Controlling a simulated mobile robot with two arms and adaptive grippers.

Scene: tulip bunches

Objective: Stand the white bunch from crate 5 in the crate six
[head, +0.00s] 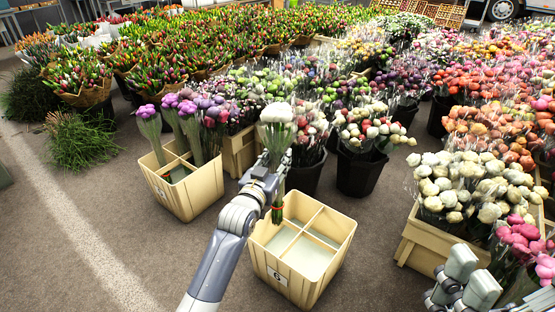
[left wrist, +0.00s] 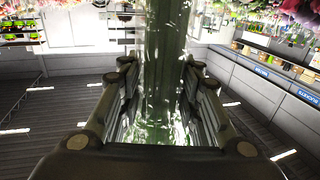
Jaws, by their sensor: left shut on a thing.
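My left gripper (head: 277,172) is shut on the white bunch (head: 277,114), which stands upright in its grip. Its green stems with a red band hang above the back part of the crate marked 6 (head: 304,285). That crate is divided into compartments, and those I see are empty. In the left wrist view the wrapped stems (left wrist: 166,75) run between the fingers. Another pale crate (head: 190,198) at the left holds purple bunches (head: 187,112); I cannot read a number on it. My right gripper (head: 470,279) is at the lower right, partly cut off; its opening is unclear.
Black buckets of mixed tulips (head: 361,170) stand close behind crate 6. A wooden crate of cream tulips (head: 425,240) is at the right, near my right gripper. Bare floor (head: 90,230) lies at the left and front. Rows of tulips fill the back.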

